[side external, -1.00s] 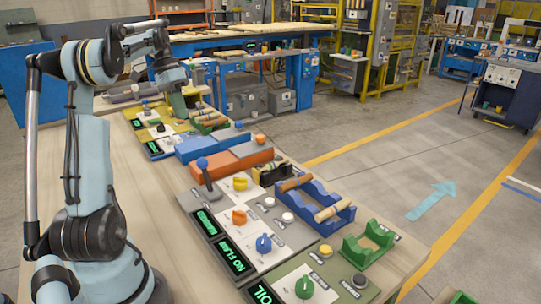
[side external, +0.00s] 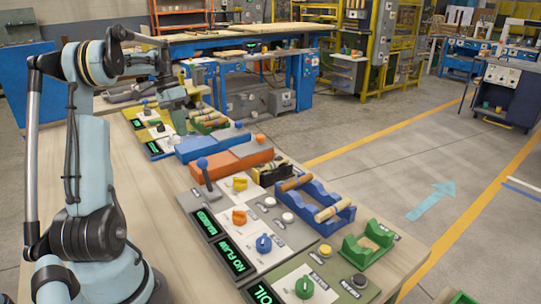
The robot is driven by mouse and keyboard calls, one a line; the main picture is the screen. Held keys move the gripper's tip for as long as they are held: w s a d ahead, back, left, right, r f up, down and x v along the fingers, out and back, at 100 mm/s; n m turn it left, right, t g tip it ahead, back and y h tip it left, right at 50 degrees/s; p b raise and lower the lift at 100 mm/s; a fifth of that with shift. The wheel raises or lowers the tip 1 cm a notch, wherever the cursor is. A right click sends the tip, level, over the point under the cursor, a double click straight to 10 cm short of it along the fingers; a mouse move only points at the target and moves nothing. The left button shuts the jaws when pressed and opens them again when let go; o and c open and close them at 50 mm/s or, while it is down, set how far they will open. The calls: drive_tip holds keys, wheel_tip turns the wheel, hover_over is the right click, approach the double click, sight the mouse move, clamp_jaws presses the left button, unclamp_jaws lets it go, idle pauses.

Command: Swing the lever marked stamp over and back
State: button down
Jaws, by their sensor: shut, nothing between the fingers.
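No label reading stamp can be made out at this size. A lever with a blue ball knob (side external: 203,163) stands upright, slightly tilted, on the near grey panel (side external: 186,204). A smaller lever with a blue knob (side external: 145,103) stands on the far yellow panel. My gripper (side external: 181,131) is shut and empty, low over the far panels, right of the small far lever. Its fingertips are small and partly lost against the panel, so contact cannot be told.
Orange block (side external: 205,178), blue block (side external: 190,148) and a blue rack (side external: 340,218) with wooden rollers crowd the bench. Dials, push buttons and green-lit displays (side external: 233,257) fill the near panels. Bare wooden bench top (side external: 150,205) lies between my arm and the panels.

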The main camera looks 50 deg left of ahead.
sight(206, 173)
drive_tip(key=w+d+f, duration=0.1)
drive_tip(key=d+f, duration=0.4)
drive_tip(key=shift+d+f, duration=0.25)
drive_tip(key=shift+d, duration=0.05)
drive_tip(key=shift+d, duration=0.1)
idle(0.3)
drive_tip(key=shift+d+r+y, duration=0.25)
drive_tip(key=shift+y, duration=0.45)
